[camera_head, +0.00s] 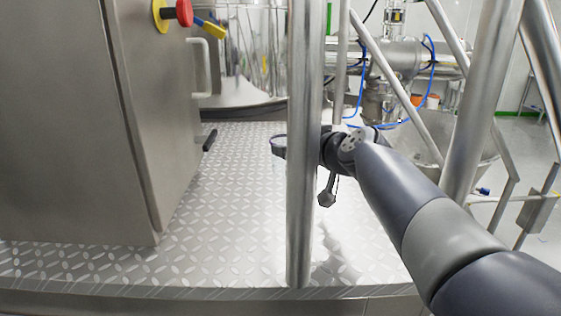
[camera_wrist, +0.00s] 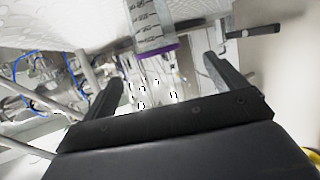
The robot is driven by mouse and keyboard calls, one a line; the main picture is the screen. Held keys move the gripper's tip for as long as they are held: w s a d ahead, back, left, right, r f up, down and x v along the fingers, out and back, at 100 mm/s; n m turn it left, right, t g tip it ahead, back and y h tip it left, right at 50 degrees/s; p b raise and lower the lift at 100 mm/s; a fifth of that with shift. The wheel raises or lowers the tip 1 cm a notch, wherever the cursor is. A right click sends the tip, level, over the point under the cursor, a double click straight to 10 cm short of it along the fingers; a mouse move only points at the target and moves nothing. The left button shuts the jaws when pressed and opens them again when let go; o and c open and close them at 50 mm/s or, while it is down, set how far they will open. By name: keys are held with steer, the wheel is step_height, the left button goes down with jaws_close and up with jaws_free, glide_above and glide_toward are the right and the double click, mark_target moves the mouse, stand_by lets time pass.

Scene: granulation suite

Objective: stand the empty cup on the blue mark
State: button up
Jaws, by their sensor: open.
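A clear cup (camera_wrist: 153,25) with dark graduation marks and a purple rim shows at the top middle of the wrist view. Its far end is cut off by the picture's edge. My gripper (camera_wrist: 161,68) is open, with one finger on each side of the cup's rim end. The fingers appear apart from the cup, with nothing gripped. In the head view, a steel post hides much of my gripper; a dark part shows just left of it. I cannot make out the cup clearly there. No blue mark can be made out in either view.
A steel post (camera_head: 304,190) stands in front of my arm. Slanted rails (camera_head: 480,105) and a metal hopper (camera_head: 440,135) are at right.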

steer(key=p, duration=0.1)
glide_toward(280, 142)
steer(key=shift+w+a, duration=0.25)
steer(key=shift+a, duration=0.2)
steer(key=shift+d+p+x, duration=0.15)
steer(key=shift+p+x, duration=0.3)
steer(key=shift+x, duration=1.05)
steer(key=shift+d+p+x, duration=0.15)
steer(key=shift+p+x, duration=0.3)
steer(key=shift+x, duration=1.05)
steer(key=shift+f, duration=0.2)
steer(key=c, duration=1.1)
steer(key=shift+r, duration=0.1)
step_height(280, 142, up, 10)
steer(key=p, duration=0.3)
steer(key=shift+c, duration=0.2)
